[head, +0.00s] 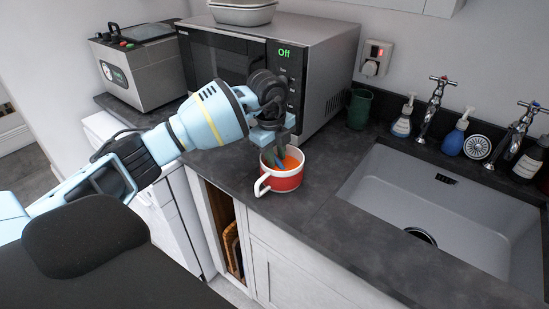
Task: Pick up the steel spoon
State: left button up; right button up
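My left gripper (277,152) points down over a red cup (284,184) with a white rim and a white handle. The cup stands on the dark countertop near its front edge and holds something orange (293,163). The fingertips reach the cup's mouth at its back left. A small blue shape shows in the cup by the fingertips; I cannot tell what it is. I cannot make out a steel spoon. Whether the fingers are apart or hold something is too small to tell. My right gripper is out of view.
A microwave (331,79) stands behind the cup, with a steel appliance (136,74) to its left. A sink (436,208) lies to the right. A green mug (359,108) and several bottles stand along the wall. The counter between cup and sink is clear.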

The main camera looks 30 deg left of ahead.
aim_at(276, 156)
pick_arm(q)
jog(key=f, duration=0.3)
jog(key=shift+w+a+f, duration=0.1)
jog(key=shift+w+f, duration=0.2)
jog(key=shift+f, duration=0.05)
grip_shut()
jog(key=shift+r, duration=0.1)
notch_tip(276, 156, up, 18)
dwell(0.6)
